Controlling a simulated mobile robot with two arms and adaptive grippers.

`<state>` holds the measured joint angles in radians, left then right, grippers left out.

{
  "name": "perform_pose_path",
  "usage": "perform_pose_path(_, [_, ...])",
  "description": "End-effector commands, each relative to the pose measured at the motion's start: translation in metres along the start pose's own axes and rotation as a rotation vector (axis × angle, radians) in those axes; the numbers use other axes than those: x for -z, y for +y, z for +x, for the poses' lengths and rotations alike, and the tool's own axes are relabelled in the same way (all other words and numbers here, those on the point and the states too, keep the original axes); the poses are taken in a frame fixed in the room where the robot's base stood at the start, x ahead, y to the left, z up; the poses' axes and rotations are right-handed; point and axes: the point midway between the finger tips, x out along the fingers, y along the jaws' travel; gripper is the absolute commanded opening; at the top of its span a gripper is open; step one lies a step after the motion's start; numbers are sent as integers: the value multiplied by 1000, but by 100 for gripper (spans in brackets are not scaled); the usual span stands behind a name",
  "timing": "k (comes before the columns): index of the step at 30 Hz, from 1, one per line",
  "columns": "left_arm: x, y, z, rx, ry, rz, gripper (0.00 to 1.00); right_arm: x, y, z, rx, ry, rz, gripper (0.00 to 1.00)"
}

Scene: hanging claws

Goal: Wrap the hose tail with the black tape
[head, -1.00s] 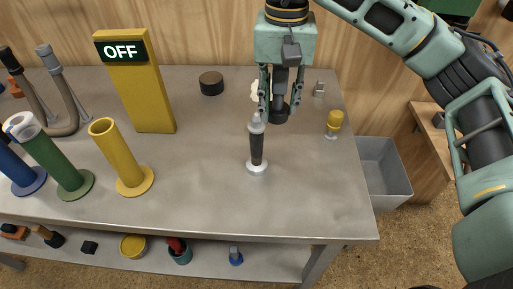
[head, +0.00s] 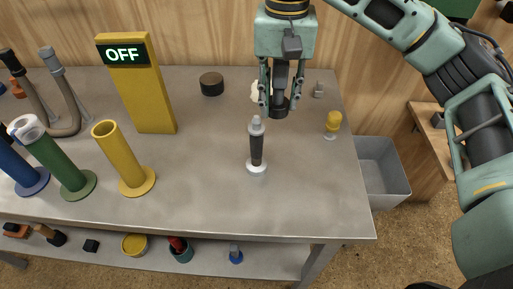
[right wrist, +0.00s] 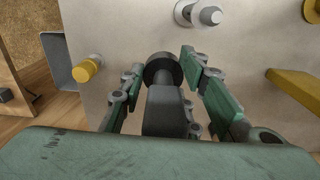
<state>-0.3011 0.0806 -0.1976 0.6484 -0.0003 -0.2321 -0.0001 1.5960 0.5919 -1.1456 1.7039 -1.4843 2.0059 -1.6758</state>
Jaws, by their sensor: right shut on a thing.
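The hose tail (head: 256,146) stands upright on a round white base near the middle of the table, with a grey tip and a dark middle section. Its pale top seems to show in the right wrist view (right wrist: 207,14). My right gripper (head: 280,108) hangs above the table, behind and to the right of the hose tail and apart from it. It is shut on a dark round piece that looks like the black tape (head: 278,109); the piece also shows between the fingers in the right wrist view (right wrist: 163,69). My left gripper is not in view.
A black disc (head: 211,84) lies at the back of the table. A yellow OFF post (head: 145,95), a yellow tube (head: 120,155) and green and blue tubes stand at left. A yellow knob (head: 333,121) is at right, near a grey bin (head: 383,170). The front right table is clear.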

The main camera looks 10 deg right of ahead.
Motion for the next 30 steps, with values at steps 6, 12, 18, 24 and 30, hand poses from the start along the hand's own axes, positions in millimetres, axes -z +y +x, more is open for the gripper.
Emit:
perform_pose_path(6, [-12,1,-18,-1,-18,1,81,3,1,-22,0,1,0,0])
perform_pose_path(12, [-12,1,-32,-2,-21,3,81,5,3,-38,0,1,0,0])
perform_pose_path(18, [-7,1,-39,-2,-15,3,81,7,4,-46,-1,0,0,0])
perform_pose_path(24, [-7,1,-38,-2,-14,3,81,7,4,-45,0,0,0,0])
perform_pose_path(30, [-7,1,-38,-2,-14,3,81,7,4,-45,0,0,0,0])
